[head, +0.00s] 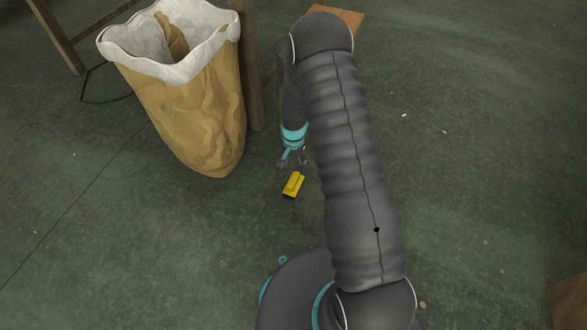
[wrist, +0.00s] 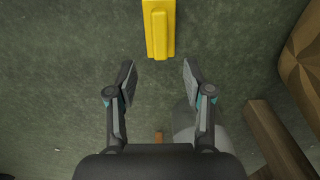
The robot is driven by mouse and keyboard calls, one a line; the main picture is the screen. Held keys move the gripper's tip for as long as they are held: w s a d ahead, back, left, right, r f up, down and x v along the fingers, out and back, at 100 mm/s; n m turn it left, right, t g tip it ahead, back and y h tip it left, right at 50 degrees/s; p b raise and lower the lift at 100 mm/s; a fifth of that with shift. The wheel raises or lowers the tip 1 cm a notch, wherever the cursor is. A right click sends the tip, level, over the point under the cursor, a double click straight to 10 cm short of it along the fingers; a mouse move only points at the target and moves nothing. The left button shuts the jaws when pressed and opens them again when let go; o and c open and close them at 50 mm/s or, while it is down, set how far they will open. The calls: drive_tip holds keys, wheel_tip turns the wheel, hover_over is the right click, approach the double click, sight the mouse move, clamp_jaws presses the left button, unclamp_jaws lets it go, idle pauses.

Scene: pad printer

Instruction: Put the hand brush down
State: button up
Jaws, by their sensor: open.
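The hand brush is yellow (head: 293,185) and lies on the green floor in the head view. It also shows at the top middle of the wrist view (wrist: 158,28), cut off by the upper edge. My gripper (head: 291,162) is just beyond the brush in the head view. In the wrist view my gripper (wrist: 158,75) has its two fingers spread wide with nothing between them. The brush is ahead of the fingertips and apart from them. Part of my gripper is dark and small in the head view.
A tan sack (head: 190,110) with a rolled white rim stands left of my gripper. A wooden leg (head: 249,65) is right behind it. A brown wooden piece (head: 568,300) is at the lower right. The floor left of the brush and at far right is mostly clear.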

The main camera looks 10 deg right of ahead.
drive_tip(key=s+r+n+t, duration=0.15)
drive_tip(key=s+r, duration=0.25)
drive_tip(key=r, duration=1.2)
drive_tip(key=s+r+n+t, duration=0.1)
drive_tip(key=s+r+n, duration=0.15)
drive_tip(key=r, duration=1.35)
drive_tip(key=s+r+n+t, duration=0.1)
drive_tip(key=s+r, duration=0.5)
drive_tip(key=s, duration=0.6)
drive_tip(key=s+r+n+t, duration=0.2)
drive_tip(key=s+r, duration=0.5)
drive_tip(key=s, duration=0.4)
drive_tip(key=shift+s+r, duration=0.2)
drive_tip(key=shift+s, duration=0.2)
wheel_tip(320, 180, up, 5)
drive_tip(key=p, duration=0.5)
